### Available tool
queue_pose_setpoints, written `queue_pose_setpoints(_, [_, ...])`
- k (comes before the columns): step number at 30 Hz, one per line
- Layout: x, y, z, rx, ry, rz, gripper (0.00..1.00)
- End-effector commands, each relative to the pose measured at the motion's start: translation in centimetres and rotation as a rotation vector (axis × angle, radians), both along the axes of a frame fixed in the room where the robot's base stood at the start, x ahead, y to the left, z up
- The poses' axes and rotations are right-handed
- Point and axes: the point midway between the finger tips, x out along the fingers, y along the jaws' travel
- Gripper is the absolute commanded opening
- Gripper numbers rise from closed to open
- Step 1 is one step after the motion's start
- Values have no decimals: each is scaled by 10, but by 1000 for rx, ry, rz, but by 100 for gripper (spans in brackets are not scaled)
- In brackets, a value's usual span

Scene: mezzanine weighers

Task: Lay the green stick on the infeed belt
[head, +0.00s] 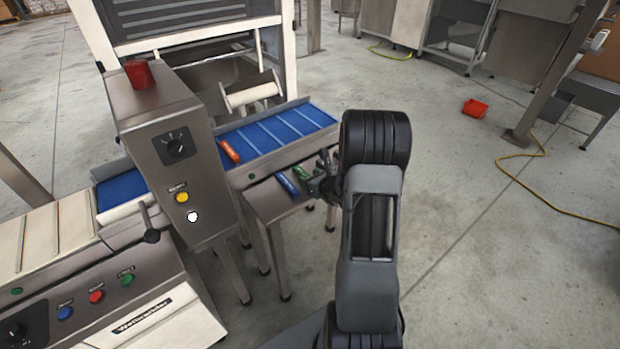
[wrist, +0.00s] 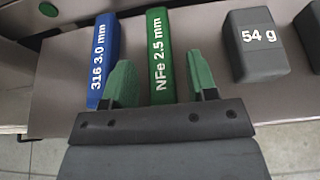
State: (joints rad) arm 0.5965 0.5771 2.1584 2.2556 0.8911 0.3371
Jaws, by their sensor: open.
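The green stick (wrist: 158,45), marked "NFe 2.5 mm", lies on a grey metal shelf; in the head view the green stick (head: 300,173) is partly hidden by my gripper. My gripper (wrist: 161,66) is open and empty, its green-padded fingers to either side of the stick in the wrist view with a gap on each side. Whether the fingers are down at its height I cannot tell. In the head view my gripper (head: 324,176) is over the shelf's right part. The blue infeed belt (head: 290,124) runs behind the shelf, with an orange stick (head: 229,150) on it.
A blue stick (wrist: 103,55), marked "316 3.0 mm", lies just left of the green one. A grey "54 g" block (wrist: 254,50) is to the right, with another dark block (wrist: 312,35) beyond it. A control box (head: 172,150) stands left of the shelf (head: 268,205).

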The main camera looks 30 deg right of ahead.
Motion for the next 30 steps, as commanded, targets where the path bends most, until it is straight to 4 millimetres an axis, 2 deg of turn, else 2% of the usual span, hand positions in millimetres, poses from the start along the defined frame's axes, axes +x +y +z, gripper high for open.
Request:
queue_pose_setpoints(12, [-73, -9, 31, -1, -1, -5, 53])
queue_pose_setpoints(18, [-95, -12, 40, 1, 0, -4, 53])
queue_pose_setpoints(21, [-100, -7, 45, -13, -2, 25, 53])
queue_pose_setpoints(23, [-99, 6, 51, -48, -2, 90, 53])
queue_pose_setpoints(26, [-97, 47, 67, -165, -5, 308, 53])
queue_pose_setpoints(28, [-101, 87, 80, -297, -11, 533, 53])
queue_pose_setpoints(30, [-112, 129, 91, -463, -23, 794, 53])
